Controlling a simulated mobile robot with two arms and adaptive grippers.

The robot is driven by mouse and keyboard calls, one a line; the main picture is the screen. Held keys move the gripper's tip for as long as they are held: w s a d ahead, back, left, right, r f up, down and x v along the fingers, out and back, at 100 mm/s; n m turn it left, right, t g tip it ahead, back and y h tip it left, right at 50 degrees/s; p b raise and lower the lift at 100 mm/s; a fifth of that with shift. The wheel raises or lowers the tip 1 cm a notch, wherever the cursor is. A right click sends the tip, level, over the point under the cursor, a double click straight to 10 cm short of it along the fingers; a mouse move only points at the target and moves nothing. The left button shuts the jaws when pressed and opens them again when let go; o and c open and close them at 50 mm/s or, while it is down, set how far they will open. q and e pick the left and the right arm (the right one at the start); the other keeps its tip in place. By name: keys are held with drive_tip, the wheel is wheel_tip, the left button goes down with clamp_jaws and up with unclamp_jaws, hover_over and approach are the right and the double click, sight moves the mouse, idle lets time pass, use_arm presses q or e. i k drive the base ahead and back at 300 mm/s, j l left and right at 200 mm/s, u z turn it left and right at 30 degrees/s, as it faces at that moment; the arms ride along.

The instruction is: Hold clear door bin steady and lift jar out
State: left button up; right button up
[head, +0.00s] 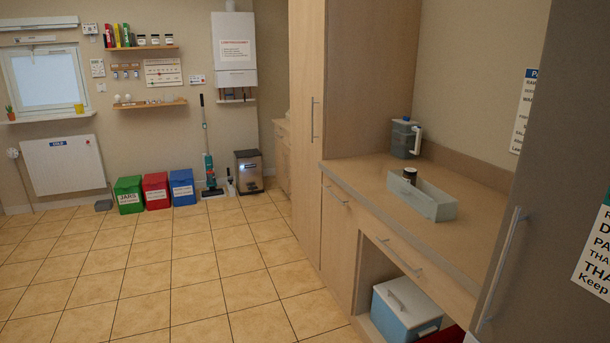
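The clear door bin (436,209) is a pale, translucent long tray on the wooden counter at the right. A small jar (409,175) with a dark lid stands upright at the bin's far left end, its lower part hidden by the bin wall. Neither of my grippers shows in the head view, and nothing is seen touching the bin or the jar.
The counter (385,182) is clear around the bin, with a blue-grey pitcher (404,139) behind it. A grey fridge door (540,200) stands close at the right. A blue cooler (398,308) sits in the opening below. The tiled floor at left is open.

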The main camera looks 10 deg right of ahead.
sight(409, 174)
drive_tip(key=i+j+z, duration=0.1)
drive_tip(key=i+z, duration=0.25)
drive_tip(key=i, duration=0.2)
drive_tip(key=i+j+z, duration=0.35)
drive_tip(key=i, duration=0.2)
drive_tip(key=i+j+z, duration=0.3)
drive_tip(key=i, duration=0.25)
